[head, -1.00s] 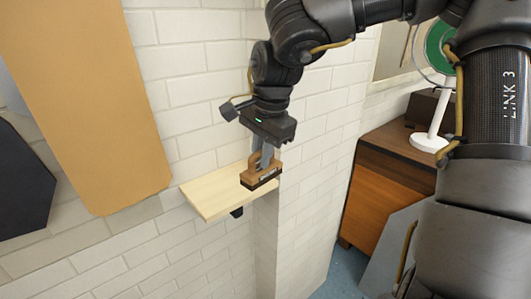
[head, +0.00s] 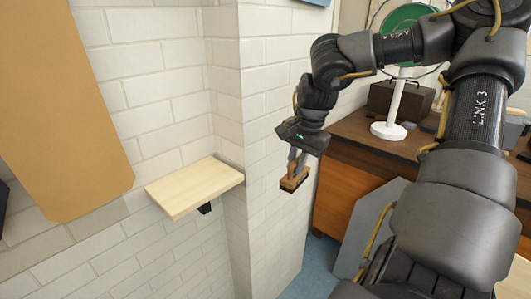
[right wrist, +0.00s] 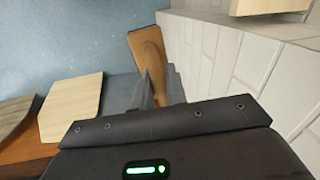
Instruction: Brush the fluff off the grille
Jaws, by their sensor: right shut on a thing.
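A wooden brush (head: 293,181) hangs below my right gripper (head: 296,163), clear of the wall and to the right of the wooden shelf (head: 192,188). My right gripper is shut on the brush's handle; in the right wrist view the brush (right wrist: 148,48) shows beyond the fingers (right wrist: 158,84). A fan with a green disc (head: 408,24) and a thin wire guard stands on a white stand (head: 394,108) at the upper right. The guard looks like the grille, partly hidden by my right arm. I cannot make out any fluff on it. My left gripper is out of view.
The fan stands on a brown cabinet (head: 350,190). A dark box (head: 400,100) sits behind the stand. A white brick wall corner (head: 262,150) juts out between shelf and cabinet. The bare shelf is at the left. A tan board (head: 60,110) is on the far-left wall.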

